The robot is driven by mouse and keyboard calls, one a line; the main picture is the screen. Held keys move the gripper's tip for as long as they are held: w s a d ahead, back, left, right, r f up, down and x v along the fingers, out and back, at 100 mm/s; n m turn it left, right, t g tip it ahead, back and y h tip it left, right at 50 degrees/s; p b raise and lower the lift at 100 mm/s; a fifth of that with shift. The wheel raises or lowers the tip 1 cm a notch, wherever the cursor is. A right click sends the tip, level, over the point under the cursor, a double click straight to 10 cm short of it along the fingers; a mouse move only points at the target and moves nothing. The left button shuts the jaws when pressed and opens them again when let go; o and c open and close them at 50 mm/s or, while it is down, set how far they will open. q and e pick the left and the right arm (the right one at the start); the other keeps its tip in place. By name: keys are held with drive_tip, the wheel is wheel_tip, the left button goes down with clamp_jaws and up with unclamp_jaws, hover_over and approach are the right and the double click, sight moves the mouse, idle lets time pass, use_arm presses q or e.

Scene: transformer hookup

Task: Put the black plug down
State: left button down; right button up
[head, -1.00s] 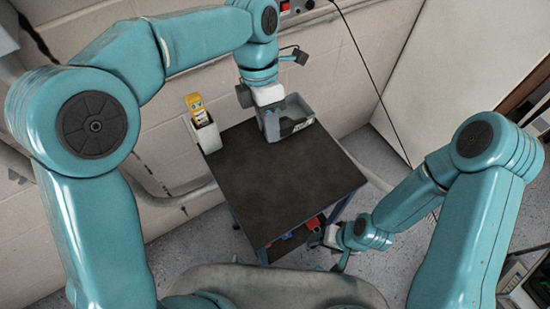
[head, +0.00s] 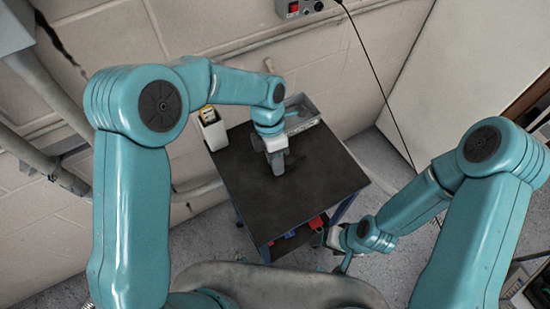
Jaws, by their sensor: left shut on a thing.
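My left gripper (head: 277,170) is low over the middle of the black-topped cart (head: 300,195), pointing down. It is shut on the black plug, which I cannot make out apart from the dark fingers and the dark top. I cannot tell whether the plug touches the cart top. My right gripper (head: 333,238) hangs beside the cart's right side, near the lower shelf. It is too small and partly hidden to tell its jaws.
A grey bin (head: 302,113) stands at the cart's back edge. A white holder (head: 212,132) with a yellow item is at the back left corner. Red and blue things (head: 316,222) lie on the lower shelf. A control box (head: 300,8) is on the wall. The cart's front top is clear.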

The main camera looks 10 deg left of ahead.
use_arm(q)
drive_tip(key=shift+s+f, duration=0.1)
drive_tip(key=c, duration=0.7)
unclamp_jaws()
drive_tip(key=shift+c, duration=0.2)
drive_tip(key=b+v, duration=0.1)
drive_tip(key=v, duration=1.1)
